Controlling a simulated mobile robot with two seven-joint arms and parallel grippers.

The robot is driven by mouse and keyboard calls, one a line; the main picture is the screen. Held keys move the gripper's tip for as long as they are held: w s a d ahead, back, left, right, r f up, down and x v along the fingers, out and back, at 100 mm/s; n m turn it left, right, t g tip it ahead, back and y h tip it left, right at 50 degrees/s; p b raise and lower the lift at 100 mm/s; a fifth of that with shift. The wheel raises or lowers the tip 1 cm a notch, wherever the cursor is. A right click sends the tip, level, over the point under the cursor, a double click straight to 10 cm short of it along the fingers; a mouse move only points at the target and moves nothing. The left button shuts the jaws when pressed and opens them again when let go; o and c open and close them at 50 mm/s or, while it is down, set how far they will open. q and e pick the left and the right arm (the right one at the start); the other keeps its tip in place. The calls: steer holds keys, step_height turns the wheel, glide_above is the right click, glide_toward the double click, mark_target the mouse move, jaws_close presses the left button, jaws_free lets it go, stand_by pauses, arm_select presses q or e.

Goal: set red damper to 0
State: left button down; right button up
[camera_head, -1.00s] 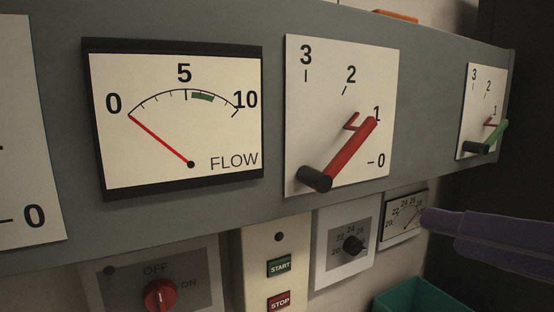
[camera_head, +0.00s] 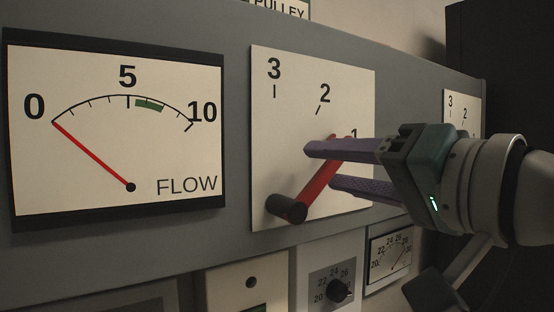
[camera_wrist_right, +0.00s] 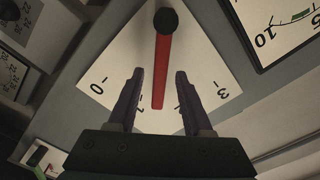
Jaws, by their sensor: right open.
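The red damper lever (camera_head: 322,186) is on a white dial plate (camera_head: 268,130) marked 0 to 3, with its black pivot knob (camera_head: 287,208) at lower left. The 0 mark is hidden in the head view but shows in the wrist view. My right gripper (camera_head: 322,166) reaches in from the right, open, with one purple finger above the lever and one below. In the right wrist view the red bar (camera_wrist_right: 161,75) runs between the two fingers, with a gap on each side. My left gripper is not in view.
A FLOW gauge (camera_head: 115,145) left of the dial reads 0. Another dial plate (camera_head: 462,107) is partly hidden behind my right arm. A small black knob (camera_head: 340,291) and a small meter (camera_head: 391,254) sit below the grey panel band.

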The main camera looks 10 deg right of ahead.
steer(key=shift+w+a, duration=0.2)
steer(key=shift+w, duration=0.3)
jaws_close()
stand_by(1.2)
